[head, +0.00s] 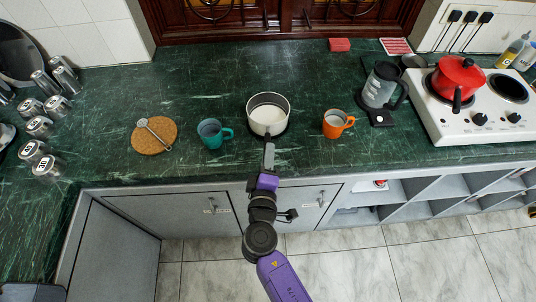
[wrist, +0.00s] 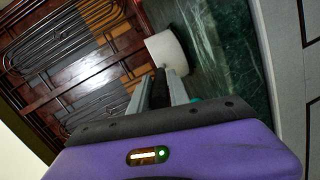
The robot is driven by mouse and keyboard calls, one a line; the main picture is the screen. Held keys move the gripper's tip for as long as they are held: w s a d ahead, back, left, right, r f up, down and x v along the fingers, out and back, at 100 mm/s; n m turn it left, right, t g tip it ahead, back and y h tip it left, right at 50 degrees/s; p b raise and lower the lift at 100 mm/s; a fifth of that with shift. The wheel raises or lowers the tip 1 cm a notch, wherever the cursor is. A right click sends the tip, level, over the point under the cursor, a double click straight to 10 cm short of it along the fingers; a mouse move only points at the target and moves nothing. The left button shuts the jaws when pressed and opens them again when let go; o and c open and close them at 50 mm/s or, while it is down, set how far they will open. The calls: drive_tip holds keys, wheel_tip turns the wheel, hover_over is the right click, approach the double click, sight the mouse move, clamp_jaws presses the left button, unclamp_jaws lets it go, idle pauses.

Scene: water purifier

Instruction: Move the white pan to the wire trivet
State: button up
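The white pan (head: 268,122) is upright at the middle of the green counter near its front edge. Its dark handle points toward me. My gripper (head: 269,148) is at the handle. In the wrist view, the pan (wrist: 168,53) is just beyond the fingertips and the black handle (wrist: 159,90) lies between the two fingers (wrist: 158,92), which appear closed on it. I cannot tell whether the pan touches the counter. I cannot make out a wire trivet. A round cork mat (head: 146,145) lies at left with a metal strainer (head: 152,128) on it.
A teal mug (head: 210,136) stands left of the pan and an orange mug (head: 334,126) right. A kettle (head: 378,88), and a red pot (head: 458,76) on a white hob (head: 440,125), are farther right. Metal canisters (head: 39,127) stand at far left. The counter behind the pan is clear.

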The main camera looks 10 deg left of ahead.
drive_tip(key=o, duration=0.3)
drive_tip(key=shift+o, duration=0.2)
drive_tip(key=shift+r, duration=0.25)
drive_tip(key=s+d+r+b, duration=0.1)
drive_tip(key=s+b, duration=0.1)
drive_tip(key=s, duration=0.9)
drive_tip(key=shift+s+d+r, duration=0.3)
drive_tip(key=shift+s, duration=0.1)
